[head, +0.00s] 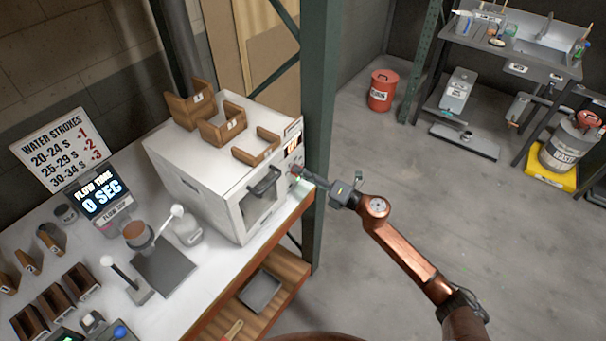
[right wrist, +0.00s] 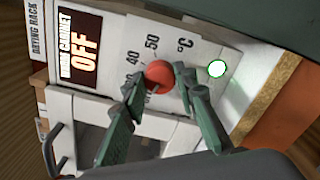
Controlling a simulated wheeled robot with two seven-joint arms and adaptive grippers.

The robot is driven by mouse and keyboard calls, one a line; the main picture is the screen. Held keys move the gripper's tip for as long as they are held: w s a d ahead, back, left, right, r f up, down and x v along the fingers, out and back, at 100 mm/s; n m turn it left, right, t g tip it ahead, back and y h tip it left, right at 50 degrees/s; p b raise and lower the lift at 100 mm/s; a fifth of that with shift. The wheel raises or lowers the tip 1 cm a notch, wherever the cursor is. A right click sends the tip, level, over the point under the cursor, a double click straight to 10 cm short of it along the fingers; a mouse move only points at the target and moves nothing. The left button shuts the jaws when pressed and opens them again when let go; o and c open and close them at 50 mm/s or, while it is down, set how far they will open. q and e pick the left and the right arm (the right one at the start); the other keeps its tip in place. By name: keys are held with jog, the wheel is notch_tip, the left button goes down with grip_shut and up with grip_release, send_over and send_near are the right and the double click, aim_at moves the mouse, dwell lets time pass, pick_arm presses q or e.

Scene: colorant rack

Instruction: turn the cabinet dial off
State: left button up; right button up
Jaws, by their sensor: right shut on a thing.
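The white cabinet (head: 215,165) stands on the bench, and its front panel faces right. In the right wrist view the red dial (right wrist: 159,75) sits on the panel among the marks 40, 50 and °C. The cabinet display (right wrist: 80,48) reads OFF. My right gripper (head: 300,172) is at the panel. In the right wrist view its fingers (right wrist: 158,82) are shut on the red dial, one on each side. My left gripper is not in view.
A black door handle (head: 264,182) sticks out of the cabinet front near my right gripper. A green post (head: 318,130) rises close behind the panel. Wooden holders (head: 222,125) stand on the cabinet top. Open floor (head: 400,180) lies to the right.

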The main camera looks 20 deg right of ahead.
jog(key=shift+f, duration=0.15)
jog(key=o, duration=1.2)
jog(key=shift+c, duration=0.2)
jog(key=v, duration=1.2)
jog(key=shift+d, duration=0.1)
